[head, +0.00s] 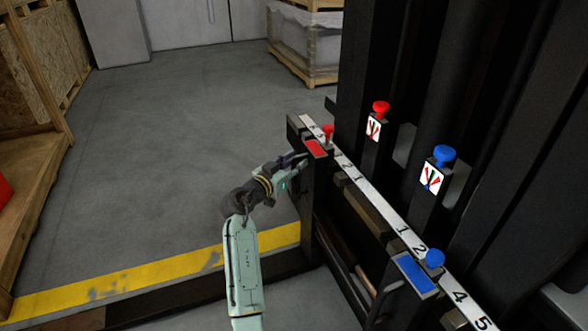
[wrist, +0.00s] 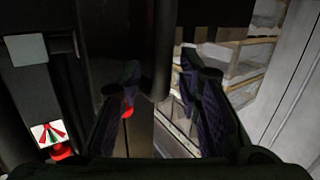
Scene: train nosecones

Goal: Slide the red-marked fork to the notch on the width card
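The red-marked fork (head: 316,149) hangs at the far end of a numbered white scale bar (head: 376,200), with a red knob (head: 327,131) beside its mark. The blue-marked fork (head: 414,274) is nearer, with a blue knob (head: 435,258) by the numeral 2. My gripper (head: 298,160) is beside the red-marked fork, on its left. In the wrist view my gripper (wrist: 160,68) has its fingers apart, with a dark upright surface beyond or between them; contact cannot be told. A red knob shows partly behind the left finger (wrist: 128,112). No notched width card can be made out.
Two posts behind the bar carry arrow-marked labels (head: 375,128) (head: 431,179), one topped by a red knob (head: 381,107), the other by a blue knob (head: 444,154). Dark mast uprights fill the right. A wooden crate (head: 30,80) stands left. The floor (head: 190,150) between is clear.

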